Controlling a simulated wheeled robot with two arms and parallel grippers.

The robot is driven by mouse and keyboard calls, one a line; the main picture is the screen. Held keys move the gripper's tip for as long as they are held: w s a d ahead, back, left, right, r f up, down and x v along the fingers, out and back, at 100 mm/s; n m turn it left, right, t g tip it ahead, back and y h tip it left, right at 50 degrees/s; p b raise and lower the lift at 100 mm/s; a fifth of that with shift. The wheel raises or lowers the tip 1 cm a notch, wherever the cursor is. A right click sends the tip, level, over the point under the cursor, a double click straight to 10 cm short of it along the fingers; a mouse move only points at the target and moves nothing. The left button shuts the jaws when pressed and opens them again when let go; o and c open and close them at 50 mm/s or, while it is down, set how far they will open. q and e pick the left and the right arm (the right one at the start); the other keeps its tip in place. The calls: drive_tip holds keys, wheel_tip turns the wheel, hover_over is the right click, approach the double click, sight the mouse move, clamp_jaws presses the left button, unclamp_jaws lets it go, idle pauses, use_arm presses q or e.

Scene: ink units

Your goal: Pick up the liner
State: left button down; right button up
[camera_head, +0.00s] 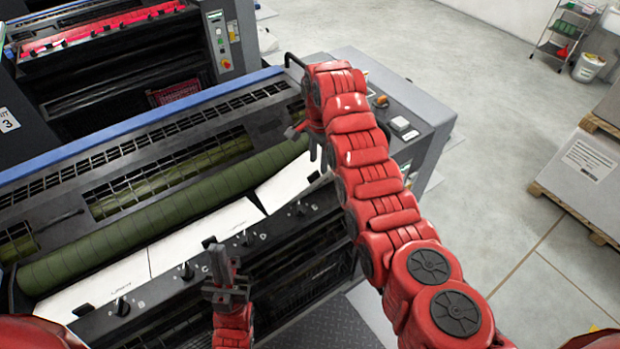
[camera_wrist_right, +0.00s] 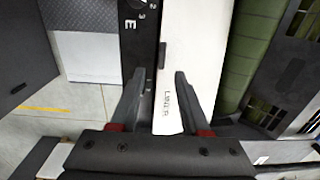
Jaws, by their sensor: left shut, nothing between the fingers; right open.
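White liner panels lie in a row in front of the green roller in the head view: one at the left (camera_head: 110,285), one in the middle (camera_head: 205,237) and one at the right (camera_head: 290,183). The right wrist view shows a white liner (camera_wrist_right: 195,60) lettered "LINER", beside a dark strip marked E. My right gripper (camera_head: 312,143) is open above the right end of the row. In its wrist view, its fingers (camera_wrist_right: 160,78) straddle the liner's edge, one over the dark strip; contact cannot be told. My left gripper (camera_head: 224,268) is shut and empty, in front of the middle liner.
A dark rail with several lettered knobs (camera_head: 186,272) runs along the liners' front edge. The green roller (camera_head: 150,215) and a slotted guard (camera_head: 130,145) lie behind. A grey control housing (camera_head: 405,120) stands at the right end. Open floor (camera_head: 500,130) lies to the right.

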sight(317, 170)
wheel_tip(317, 170, down, 3)
drive_tip(key=p, duration=0.2)
drive_tip(key=shift+a+p, duration=0.1)
drive_tip(key=shift+p, duration=0.25)
drive_tip(key=shift+w+f, duration=0.15)
drive_tip(key=shift+f, duration=0.7)
clamp_jaws()
idle(0.4)
